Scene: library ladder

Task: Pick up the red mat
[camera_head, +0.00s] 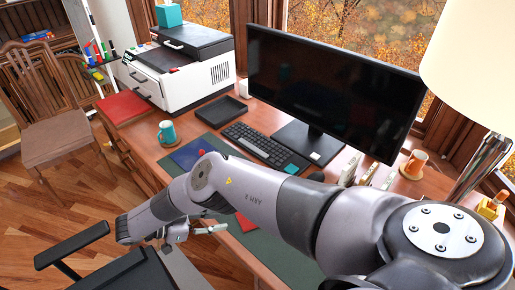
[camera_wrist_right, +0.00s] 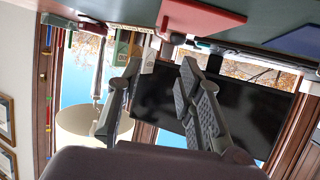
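A flat red piece (camera_head: 246,222) lies on the green desk pad (camera_head: 282,246), partly hidden behind my right arm. In the right wrist view, which is upside down, a flat red mat (camera_wrist_right: 202,18) lies on the green surface near the top. A second flat red item (camera_head: 123,107) lies at the desk's left end, in front of the printer. I cannot tell for certain which one is the task's mat. My right gripper (camera_head: 202,230) is beside the desk's front edge; in its wrist view (camera_wrist_right: 161,66) its fingers are apart and empty. My left gripper is not in view.
The desk holds a printer (camera_head: 182,72), keyboard (camera_head: 258,143), monitor (camera_head: 325,95), teal mug (camera_head: 167,133), dark tray (camera_head: 221,111), blue item (camera_head: 190,153), orange mug (camera_head: 414,164) and lamp (camera_head: 478,50). A black office chair (camera_head: 125,272) stands close below my right gripper.

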